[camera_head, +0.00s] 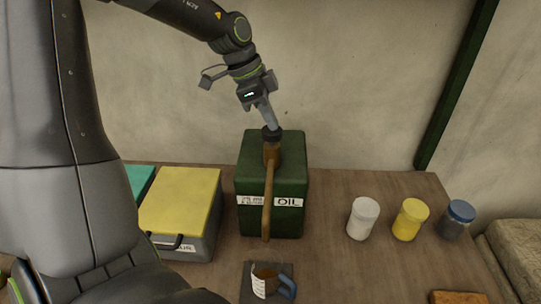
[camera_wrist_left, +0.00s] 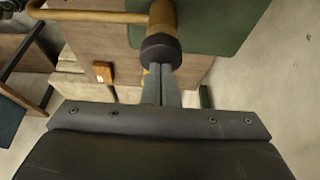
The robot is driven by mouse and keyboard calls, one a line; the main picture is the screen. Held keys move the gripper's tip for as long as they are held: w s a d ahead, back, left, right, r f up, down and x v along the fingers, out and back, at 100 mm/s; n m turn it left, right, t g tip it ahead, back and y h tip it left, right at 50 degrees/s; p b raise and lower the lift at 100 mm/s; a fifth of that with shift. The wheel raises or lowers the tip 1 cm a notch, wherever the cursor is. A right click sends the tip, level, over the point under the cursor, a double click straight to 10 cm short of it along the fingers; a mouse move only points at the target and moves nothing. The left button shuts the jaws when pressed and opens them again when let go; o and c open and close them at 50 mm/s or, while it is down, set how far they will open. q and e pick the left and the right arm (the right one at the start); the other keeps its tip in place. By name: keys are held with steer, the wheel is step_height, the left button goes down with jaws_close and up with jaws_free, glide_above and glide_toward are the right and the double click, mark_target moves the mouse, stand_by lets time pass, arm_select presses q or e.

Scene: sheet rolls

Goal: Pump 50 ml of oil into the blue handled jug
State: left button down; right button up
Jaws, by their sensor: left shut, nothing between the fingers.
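The dark green oil can (camera_head: 258,221) labelled OIL stands on the table. A brass pump with a black knob (camera_head: 271,133) sits on its top, and its long spout (camera_head: 267,205) points down toward the front. The blue handled jug (camera_head: 287,288) stands on a dark square pad (camera_head: 248,283) below the spout; it has a white scale and brownish contents. My left gripper (camera_head: 268,122) is shut, with its fingertips at the pump knob. The left wrist view also shows the shut fingers (camera_wrist_left: 162,84) by the black knob (camera_wrist_left: 160,47). My right gripper is not in view.
A grey box with a yellow lid (camera_head: 182,195) stands left of the can, with a teal-topped one (camera_head: 139,180) beyond. Bare table lies between the can and jars.

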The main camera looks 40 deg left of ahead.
arm_select(q)
steer(key=shift+r+p, duration=1.5)
steer(key=shift+r, duration=0.55)
steer(key=shift+r, duration=0.1)
step_height(320, 180, up, 6)
steer(key=p, duration=0.4)
steer(key=shift+f, duration=0.2)
